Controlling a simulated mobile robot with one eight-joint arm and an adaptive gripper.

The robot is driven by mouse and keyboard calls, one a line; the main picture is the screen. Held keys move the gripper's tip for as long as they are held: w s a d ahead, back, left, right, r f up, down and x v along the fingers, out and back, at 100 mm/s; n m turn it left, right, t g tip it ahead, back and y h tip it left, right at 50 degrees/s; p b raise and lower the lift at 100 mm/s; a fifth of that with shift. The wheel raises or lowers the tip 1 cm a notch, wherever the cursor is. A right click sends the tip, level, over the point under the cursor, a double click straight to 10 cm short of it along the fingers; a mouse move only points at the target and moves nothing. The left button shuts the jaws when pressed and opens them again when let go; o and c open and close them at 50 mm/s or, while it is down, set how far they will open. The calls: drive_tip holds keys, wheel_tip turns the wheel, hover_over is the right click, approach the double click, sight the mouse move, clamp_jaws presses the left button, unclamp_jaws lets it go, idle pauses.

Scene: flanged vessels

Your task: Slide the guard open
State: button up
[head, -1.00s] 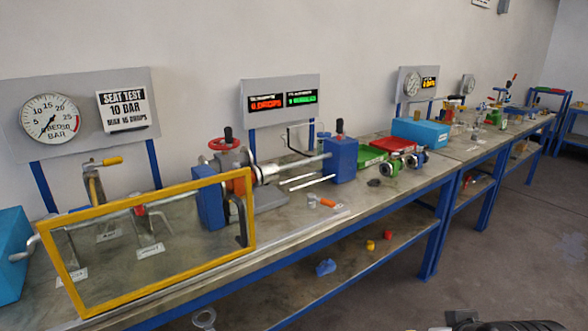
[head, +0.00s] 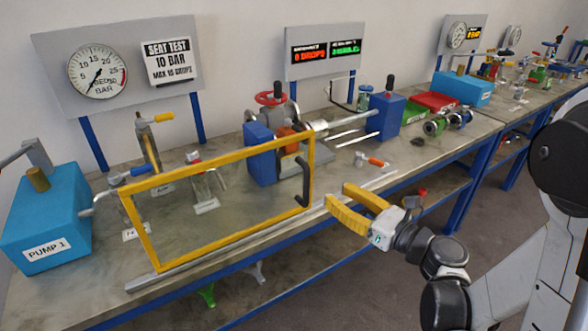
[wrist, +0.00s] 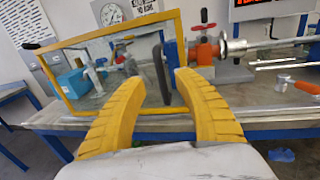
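The guard is a clear panel in a yellow frame (head: 229,249), standing upright along the front of the bench. Its black handle (head: 302,181) is on the right end of the frame. The handle also shows in the wrist view (wrist: 161,73), between my two fingers but farther off. My gripper (head: 350,207) has yellow fingers and is open and empty. It is in front of the bench, to the right of and below the handle, apart from it. In the wrist view my gripper (wrist: 158,90) points toward the guard's handle end.
A rail (head: 345,193) runs along the bench front under the guard and on to its right. Behind the guard stand a blue vise block (head: 260,152) and a red-wheeled valve. A blue pump box (head: 45,225) stands at the left. An orange-handled tool (head: 375,162) lies right of the guard.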

sight(309, 179)
drive_tip(key=b+x, duration=0.1)
drive_tip(key=x, duration=0.9)
drive_tip(key=shift+w+a+f, duration=0.1)
drive_tip(key=shift+a+f, duration=0.1)
drive_tip(key=shift+a, duration=0.1)
clamp_jaws()
